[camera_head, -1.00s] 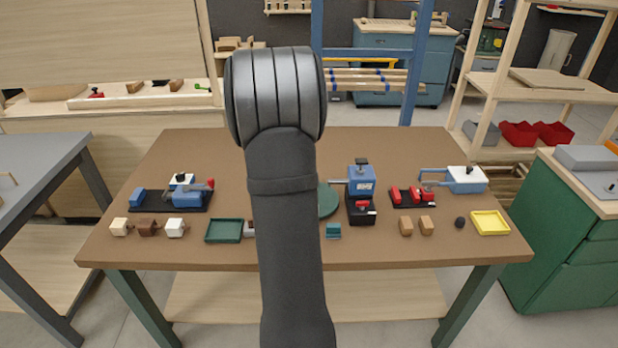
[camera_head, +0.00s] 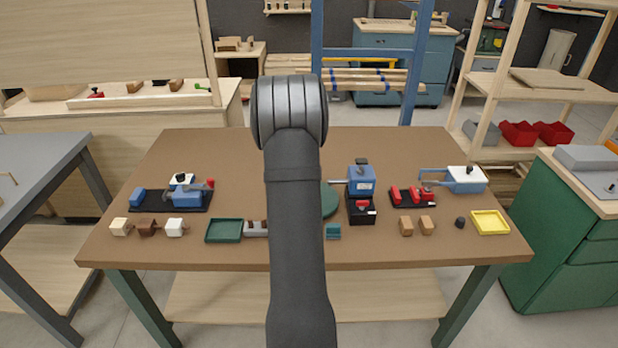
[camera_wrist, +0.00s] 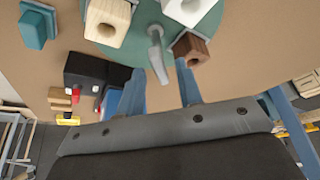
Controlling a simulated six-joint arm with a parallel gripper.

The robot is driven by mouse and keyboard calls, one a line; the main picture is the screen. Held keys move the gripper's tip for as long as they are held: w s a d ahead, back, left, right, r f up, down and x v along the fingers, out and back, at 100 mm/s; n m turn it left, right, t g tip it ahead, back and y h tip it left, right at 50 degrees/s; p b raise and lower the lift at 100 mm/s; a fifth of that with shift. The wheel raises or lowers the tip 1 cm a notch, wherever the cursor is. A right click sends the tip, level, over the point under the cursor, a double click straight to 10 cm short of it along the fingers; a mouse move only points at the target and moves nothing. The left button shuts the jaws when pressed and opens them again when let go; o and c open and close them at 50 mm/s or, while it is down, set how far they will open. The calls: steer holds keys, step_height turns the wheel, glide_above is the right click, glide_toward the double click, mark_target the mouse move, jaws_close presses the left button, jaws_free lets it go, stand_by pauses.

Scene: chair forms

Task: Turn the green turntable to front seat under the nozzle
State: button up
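The green turntable (camera_head: 330,199) is mostly hidden behind my arm in the head view. In the wrist view the turntable (camera_wrist: 128,52) carries a cream block (camera_wrist: 107,20), a white block (camera_wrist: 188,8) and a brown block (camera_wrist: 190,48) on seats around it. A grey handle (camera_wrist: 157,52) stands out near its middle. My gripper (camera_wrist: 160,70) is open, its two fingers apart with the handle's end showing between them; I cannot tell whether they touch. The blue station (camera_head: 361,181) stands right of the turntable, with a thin grey nozzle-like bar (camera_head: 338,181) pointing left towards it.
A teal block (camera_head: 333,231) lies in front of the turntable. A green tray (camera_head: 224,231) is to the left. Red clamps (camera_head: 411,194), tan blocks (camera_head: 406,226) and a yellow tray (camera_head: 490,222) are to the right. The table's back middle is clear.

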jaws_close()
steer(key=shift+n, duration=0.4)
steer(key=shift+s+d+n+t+y, duration=0.1)
steer(key=shift+n+t+y, duration=0.25)
steer(key=shift+n, duration=0.7)
steer(key=shift+s+d+n+t+y, duration=0.15)
steer(key=shift+n+y, duration=0.3)
steer(key=shift+n, duration=0.6)
steer(key=shift+w+n+y, duration=0.1)
steer(key=shift+n+y, duration=0.7)
steer(key=shift+n, duration=1.1)
steer(key=shift+d+n+y, duration=0.15)
steer(key=shift+n+y, duration=0.3)
steer(key=shift+n, duration=0.75)
steer(key=shift+d+n+y, duration=0.1)
steer(key=shift+n+y, duration=0.35)
steer(key=shift+n, duration=0.75)
steer(key=shift+w+d+n+g+y, duration=0.1)
steer(key=shift+n+g+y, duration=0.45)
steer(key=shift+n, duration=1.65)
